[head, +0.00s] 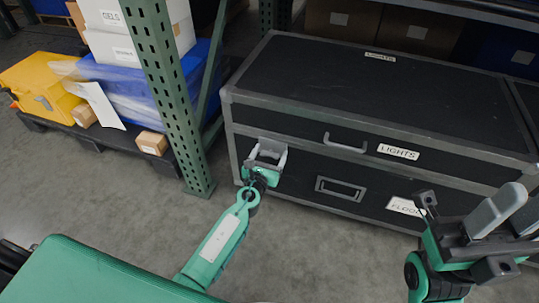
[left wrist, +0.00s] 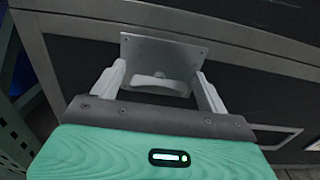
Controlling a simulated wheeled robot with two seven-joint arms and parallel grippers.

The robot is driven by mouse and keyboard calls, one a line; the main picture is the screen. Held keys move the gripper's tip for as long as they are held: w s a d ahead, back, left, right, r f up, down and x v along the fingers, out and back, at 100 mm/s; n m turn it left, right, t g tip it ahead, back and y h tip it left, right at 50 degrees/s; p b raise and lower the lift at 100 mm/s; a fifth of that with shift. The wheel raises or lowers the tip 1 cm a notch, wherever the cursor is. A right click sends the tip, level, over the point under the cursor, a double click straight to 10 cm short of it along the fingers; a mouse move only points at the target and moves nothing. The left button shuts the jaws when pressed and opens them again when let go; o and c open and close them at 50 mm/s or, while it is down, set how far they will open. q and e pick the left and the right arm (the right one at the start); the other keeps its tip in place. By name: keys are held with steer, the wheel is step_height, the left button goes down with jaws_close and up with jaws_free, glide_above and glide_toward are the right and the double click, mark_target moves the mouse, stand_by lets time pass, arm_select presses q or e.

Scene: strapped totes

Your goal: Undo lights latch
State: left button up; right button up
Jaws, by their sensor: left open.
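The black lights case (head: 330,75) has grey metal edges and white LIGHTS labels on its lid and front. Its metal latch (head: 272,143) is at the front left, partly hidden by my left gripper (head: 267,156). In the left wrist view the latch (left wrist: 165,50) shows a pale plate with a rounded tab low on it. My left gripper (left wrist: 160,74) is open, with one finger on each side of the tab. I cannot tell whether the fingers touch it. My right gripper (head: 478,225) is at the lower right, away from the latch; its jaw opening is unclear.
A folding handle (head: 345,143) is on the case front, right of the latch. Below is a drawer-like section with a recessed handle (head: 340,188) and a FLOOD label (head: 404,206). A green rack post (head: 165,90) stands close left of the case. Grey floor lies in front.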

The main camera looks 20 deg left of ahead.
arm_select(q)
steer(key=c, duration=1)
